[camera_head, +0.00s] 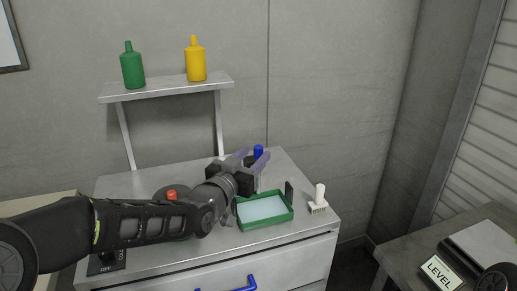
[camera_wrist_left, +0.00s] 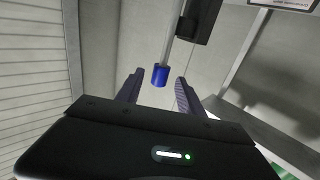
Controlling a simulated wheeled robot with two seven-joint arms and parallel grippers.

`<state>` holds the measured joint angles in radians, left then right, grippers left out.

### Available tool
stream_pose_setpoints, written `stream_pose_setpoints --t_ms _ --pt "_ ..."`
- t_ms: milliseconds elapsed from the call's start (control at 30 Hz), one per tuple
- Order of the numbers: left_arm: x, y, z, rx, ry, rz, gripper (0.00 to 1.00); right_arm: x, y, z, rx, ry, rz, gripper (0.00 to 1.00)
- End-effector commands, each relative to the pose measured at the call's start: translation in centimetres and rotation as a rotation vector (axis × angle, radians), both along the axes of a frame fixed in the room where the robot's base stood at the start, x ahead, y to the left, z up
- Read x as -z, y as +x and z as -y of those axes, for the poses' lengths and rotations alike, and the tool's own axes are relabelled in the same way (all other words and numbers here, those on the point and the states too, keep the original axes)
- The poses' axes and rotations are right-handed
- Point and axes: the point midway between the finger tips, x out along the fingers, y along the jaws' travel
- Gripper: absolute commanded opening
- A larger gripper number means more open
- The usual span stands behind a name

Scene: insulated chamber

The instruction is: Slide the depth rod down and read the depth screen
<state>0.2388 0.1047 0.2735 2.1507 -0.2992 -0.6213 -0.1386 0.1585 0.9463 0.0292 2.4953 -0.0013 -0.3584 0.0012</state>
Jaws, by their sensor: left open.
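The depth rod shows in the left wrist view as a thin grey rod (camera_wrist_left: 173,45) with a blue cylindrical end (camera_wrist_left: 160,76). In the head view its blue part (camera_head: 258,151) shows between and behind the purple fingers of my left gripper (camera_head: 251,159). My left gripper is open. In the left wrist view its two fingers stand on either side of the blue end, with a gap to each. A black box (camera_wrist_left: 196,22) sits beside the rod; I cannot tell whether it is the depth screen. No reading is visible. My right gripper is out of view.
A green tray (camera_head: 240,221) with a pale block and a white brush (camera_head: 318,199) are right of my left gripper. A red knob (camera_head: 171,194) is beside my forearm. A shelf (camera_head: 165,90) with green and yellow bottles stands behind. A LEVEL sign (camera_head: 440,273) is at lower right.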

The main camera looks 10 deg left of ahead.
Motion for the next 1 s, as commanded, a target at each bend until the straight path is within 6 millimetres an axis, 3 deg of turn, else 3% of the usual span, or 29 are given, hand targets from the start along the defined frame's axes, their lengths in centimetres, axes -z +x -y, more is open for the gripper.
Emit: stream_pose_setpoints --t_ms 200,567,1000 --pt "0.0 2.7 0.7 0.001 -0.002 -0.002 0.45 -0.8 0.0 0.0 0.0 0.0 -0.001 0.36" --pt "0.0 3.2 0.7 0.0 0.0 -0.001 0.44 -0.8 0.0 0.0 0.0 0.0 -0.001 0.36" --pt "0.0 3.2 0.7 0.0 -0.001 0.0 0.08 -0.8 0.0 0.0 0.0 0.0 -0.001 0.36"
